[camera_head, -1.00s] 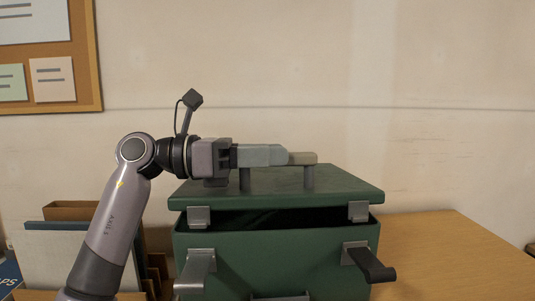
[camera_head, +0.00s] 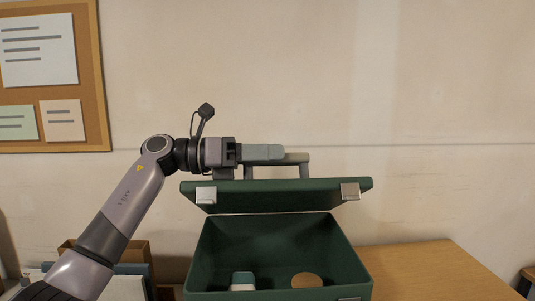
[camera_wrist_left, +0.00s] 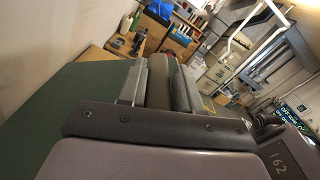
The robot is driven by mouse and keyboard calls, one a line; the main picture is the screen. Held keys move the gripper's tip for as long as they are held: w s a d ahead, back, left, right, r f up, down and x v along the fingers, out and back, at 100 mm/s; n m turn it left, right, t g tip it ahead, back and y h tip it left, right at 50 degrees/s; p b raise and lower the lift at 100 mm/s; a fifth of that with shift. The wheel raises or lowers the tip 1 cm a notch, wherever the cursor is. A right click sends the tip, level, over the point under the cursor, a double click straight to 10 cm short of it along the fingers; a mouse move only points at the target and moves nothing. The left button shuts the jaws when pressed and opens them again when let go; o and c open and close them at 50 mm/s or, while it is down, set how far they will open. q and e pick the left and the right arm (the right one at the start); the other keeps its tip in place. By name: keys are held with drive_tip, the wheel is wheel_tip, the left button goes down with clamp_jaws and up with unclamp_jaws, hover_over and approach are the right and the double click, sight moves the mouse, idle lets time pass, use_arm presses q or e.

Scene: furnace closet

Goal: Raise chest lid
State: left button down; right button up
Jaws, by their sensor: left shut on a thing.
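The green chest (camera_head: 275,252) stands on a wooden table with its front opening showing. Its green lid (camera_head: 275,196) is up above the chest, tilted, with a wide gap at the front. Two metal latch plates hang on the lid's front edge. A handle (camera_head: 296,164) stands on top of the lid. My left gripper (camera_head: 262,152) is shut on the handle, coming in from the left. In the left wrist view the fingers (camera_wrist_left: 168,85) close around the dark handle bar, with the green lid (camera_wrist_left: 75,110) beside them. My right gripper is out of view.
Inside the chest are a white and teal item (camera_head: 243,281) and a round tan item (camera_head: 306,280). Folders and a cardboard holder (camera_head: 130,252) stand left of the chest. The table (camera_head: 430,270) is clear on the right. A wall is behind, with a pinboard (camera_head: 95,75).

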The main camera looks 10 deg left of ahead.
use_arm(q)
drive_tip(key=shift+w+a+r, duration=0.1)
drive_tip(key=shift+w+a, duration=0.05)
drive_tip(key=shift+w, duration=0.1)
drive_tip(key=c, duration=1.1)
unclamp_jaws()
drive_tip(key=shift+o, duration=1.1)
drive_tip(key=shift+w, duration=0.15)
drive_tip(key=a+b, duration=0.1)
drive_tip(key=a, duration=0.2)
drive_tip(key=s+a, duration=0.1)
drive_tip(key=a, duration=0.1)
drive_tip(key=shift+s+a+f+b, duration=0.15)
drive_tip(key=shift+a+f+b, duration=0.05)
drive_tip(key=shift+a+b, duration=0.2)
drive_tip(key=shift+s+a+r, duration=0.1)
drive_tip(key=shift+s+a, duration=0.05)
drive_tip(key=shift+a, duration=0.5)
